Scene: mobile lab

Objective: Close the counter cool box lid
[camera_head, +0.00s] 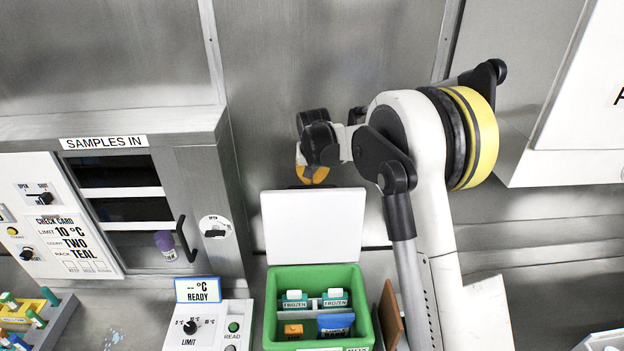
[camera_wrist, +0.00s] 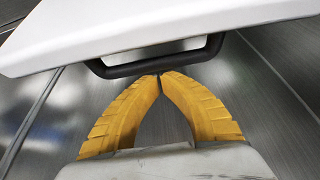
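The green cool box (camera_head: 270,310) stands on the counter with its white lid (camera_head: 313,226) raised upright at the back. In the wrist view the lid (camera_wrist: 150,25) fills the top, with a black bar handle (camera_wrist: 125,70) on its edge. My gripper (camera_head: 312,174) is just above the lid's top edge in the head view, partly hidden by my arm. In the wrist view the yellow fingertips of my gripper (camera_wrist: 159,76) meet right at the handle's lower side. I see nothing held between them. Whether they touch the handle is unclear.
Frozen-labelled teal items (camera_head: 335,297), a blue block (camera_head: 336,324) and an orange block (camera_head: 293,330) sit inside the box. A brown panel (camera_head: 391,315) leans at its right. A control unit (camera_head: 208,325) with display stands left. A steel wall is close behind.

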